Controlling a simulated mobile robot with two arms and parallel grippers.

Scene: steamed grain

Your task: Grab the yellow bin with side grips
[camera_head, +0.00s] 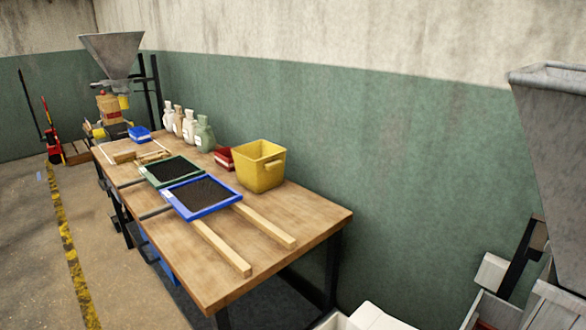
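The yellow bin (258,172) stands upright on the wooden table (225,278), near its back edge and close to the green wall. It is an open-topped square bin with a grip on the side that faces right. Its opposite side grip is hidden from this view. Nothing is touching the bin from above. Neither of my grippers shows in the head view.
A blue-framed sieve (186,212) and a green-framed sieve (150,179) lie left of the bin, with wooden rails (222,248) at the front. A red box (222,157) and several bottles (204,135) stand behind. A metal hopper (556,130) is at far right. The table's right end is clear.

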